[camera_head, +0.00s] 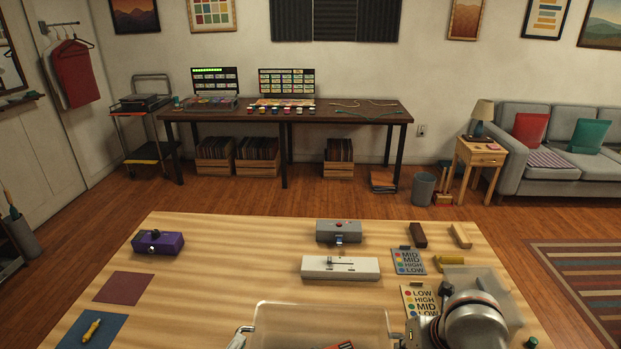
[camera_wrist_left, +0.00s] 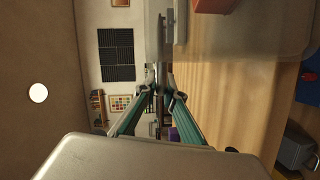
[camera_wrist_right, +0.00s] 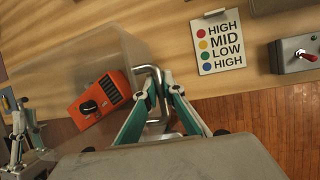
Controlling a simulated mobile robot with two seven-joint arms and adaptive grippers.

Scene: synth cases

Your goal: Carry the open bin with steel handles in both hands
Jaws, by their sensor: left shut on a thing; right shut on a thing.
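The open bin (camera_head: 320,308) is a clear, see-through box at the bottom middle of the head view, cut off by the frame edge. An orange pedal (camera_wrist_right: 98,97) lies inside it. My left gripper (camera_wrist_left: 159,90) is shut on the bin's left steel handle (camera_head: 239,337). My right gripper (camera_wrist_right: 165,80) is shut on the right steel handle (camera_wrist_right: 156,100). In the head view my right wrist covers much of that side. The bin's underside is hidden, so I cannot tell how far it is from the tabletop.
The wooden table (camera_head: 230,270) holds a purple pedal (camera_head: 157,242), a grey pedal (camera_head: 338,232), a white slider box (camera_head: 341,268), label cards (camera_head: 408,262), small blocks (camera_head: 418,235) and two mats (camera_head: 123,287), one with a yellow tool (camera_head: 91,330). The table's centre left is clear.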

